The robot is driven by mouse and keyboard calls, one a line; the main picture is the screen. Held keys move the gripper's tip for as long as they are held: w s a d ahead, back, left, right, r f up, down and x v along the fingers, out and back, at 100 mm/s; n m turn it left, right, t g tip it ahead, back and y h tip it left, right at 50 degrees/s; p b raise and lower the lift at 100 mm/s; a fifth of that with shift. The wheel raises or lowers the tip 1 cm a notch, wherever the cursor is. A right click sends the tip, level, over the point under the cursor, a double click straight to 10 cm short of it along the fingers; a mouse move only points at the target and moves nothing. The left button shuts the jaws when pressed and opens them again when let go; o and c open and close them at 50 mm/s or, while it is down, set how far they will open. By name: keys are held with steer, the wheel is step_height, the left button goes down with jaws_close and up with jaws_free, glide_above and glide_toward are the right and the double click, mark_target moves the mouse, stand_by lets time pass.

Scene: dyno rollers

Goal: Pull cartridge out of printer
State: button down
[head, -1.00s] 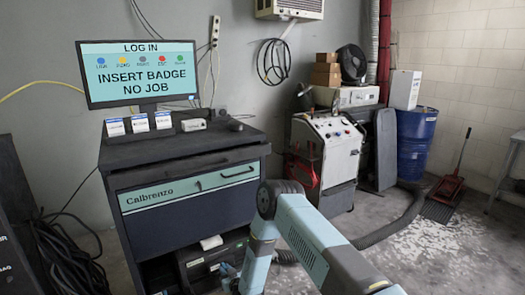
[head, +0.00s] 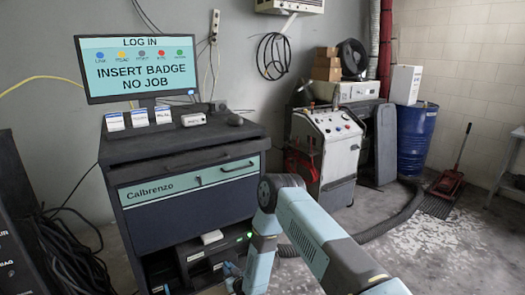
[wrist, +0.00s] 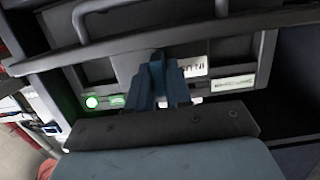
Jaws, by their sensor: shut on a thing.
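The dark printer (head: 233,243) sits on the open lower shelf of the cabinet, under the drawers. In the wrist view its front panel (wrist: 215,48) fills the area beyond my gripper, with a lit green button at the left and pale labels at the right. My gripper (wrist: 158,68) has its blue fingers close together at the middle of that front, shut on the cartridge. The fingers hide most of the cartridge, and I cannot tell how far it sits inside the printer. In the head view my gripper (head: 232,275) is low in front of the shelf, partly behind my arm.
The cabinet (head: 190,208) carries a monitor (head: 138,70) reading "INSERT BADGE NO JOB". A small white box (head: 211,237) lies on the printer. A grey bar (wrist: 200,33) crosses the wrist view above the fingers. A white machine (head: 326,150) and hose (head: 395,220) are at the right.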

steer(key=shift+f+v, duration=0.25)
steer(key=shift+v, duration=1)
steer(key=shift+f+v, duration=0.2)
steer(key=shift+v, duration=1.1)
steer(key=shift+s+d, duration=0.1)
steer(key=shift+r, duration=0.7)
steer(key=f+v, duration=0.2)
steer(key=v, duration=1.2)
steer(key=shift+s+d+f, duration=0.35)
steer(key=shift+s, duration=0.1)
stand_by(1.0)
